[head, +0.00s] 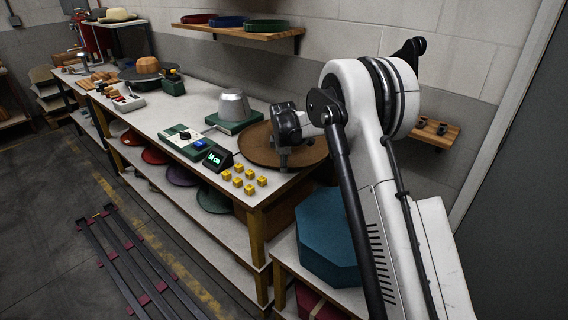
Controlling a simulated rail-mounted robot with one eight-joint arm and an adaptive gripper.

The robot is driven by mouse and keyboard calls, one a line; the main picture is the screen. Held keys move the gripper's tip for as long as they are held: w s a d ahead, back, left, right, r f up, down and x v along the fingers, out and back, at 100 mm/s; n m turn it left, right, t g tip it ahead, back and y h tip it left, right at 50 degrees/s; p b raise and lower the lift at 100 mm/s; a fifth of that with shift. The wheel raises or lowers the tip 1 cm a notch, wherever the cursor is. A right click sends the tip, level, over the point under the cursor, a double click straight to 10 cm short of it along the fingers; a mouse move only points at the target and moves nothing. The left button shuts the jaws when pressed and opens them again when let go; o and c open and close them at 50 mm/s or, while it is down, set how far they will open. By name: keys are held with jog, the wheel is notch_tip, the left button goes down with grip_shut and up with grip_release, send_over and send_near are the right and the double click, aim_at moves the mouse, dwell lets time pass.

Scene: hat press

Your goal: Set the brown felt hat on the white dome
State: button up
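A wide, flat brown disc, which looks like the brown felt hat (262,151), lies on the right end of the long worktable. My arm hides much of it, so I cannot see whether it has a crown. A pale grey-white dome (233,106) stands upright on a green base to its left and slightly behind; nothing is on it. My gripper (284,161) points down over the middle of the brown disc. Its fingertips are small and partly hidden, so I cannot tell whether they touch or grip it.
A green control box (186,142), a small display (217,159) and several yellow cubes (237,180) sit in front of the dome. A shelf with coloured rings (240,30) hangs behind. A blue octagonal box (326,238) stands lower right. Bare tabletop (158,119) lies left of the control box.

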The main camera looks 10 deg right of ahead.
jog(key=s+d+r+m, duration=0.1)
jog(key=s+r+m, duration=0.1)
jog(key=s+r, duration=0.65)
jog(key=s+r+m, duration=0.1)
jog(key=s+r, duration=0.4)
jog(key=r, duration=0.7)
jog(key=s+d+r+m+t, duration=0.1)
jog(key=s+r+m, duration=0.15)
jog(key=s, duration=0.45)
jog(key=s+d+r+m+t, duration=0.1)
jog(key=s+r+m, duration=0.15)
jog(key=s, duration=0.45)
jog(key=s+f+m+t, duration=0.1)
jog(key=s+f+m, duration=0.2)
jog(key=s, duration=0.9)
jog(key=s+d+f+m+t, duration=0.1)
jog(key=s+f+m, duration=0.2)
jog(key=s, duration=0.9)
jog(key=shift+d+m+y, duration=0.15)
jog(key=shift+m+y, duration=0.15)
jog(key=shift+m, duration=0.5)
